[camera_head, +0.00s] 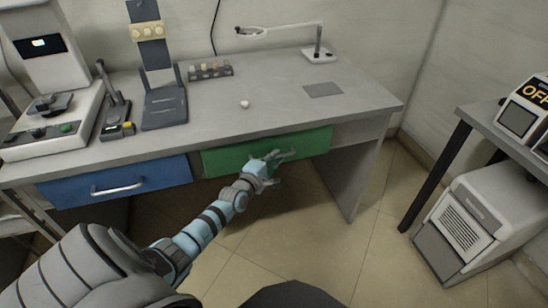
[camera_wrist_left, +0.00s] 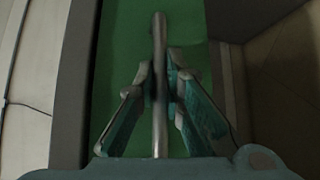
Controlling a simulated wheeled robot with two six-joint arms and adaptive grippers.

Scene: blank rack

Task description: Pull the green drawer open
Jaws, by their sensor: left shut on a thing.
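The green drawer (camera_head: 226,160) is under the front edge of the grey desk, to the right of the blue drawer; its front looks about flush with the desk. My left gripper (camera_head: 273,158) is at the green drawer's front. In the left wrist view, its two fingers (camera_wrist_left: 162,85) are closed from both sides on the drawer's metal bar handle (camera_wrist_left: 160,130), with the green front (camera_wrist_left: 115,60) behind. In the head view my gripper mostly hides the handle. My right gripper is in neither view.
The blue drawer (camera_head: 85,190) with its bar handle is on the left. The desktop (camera_head: 290,100) carries lab devices and a small white item (camera_head: 244,104). A side table (camera_head: 500,133) stands at right. The floor (camera_head: 290,230) before the green drawer is clear.

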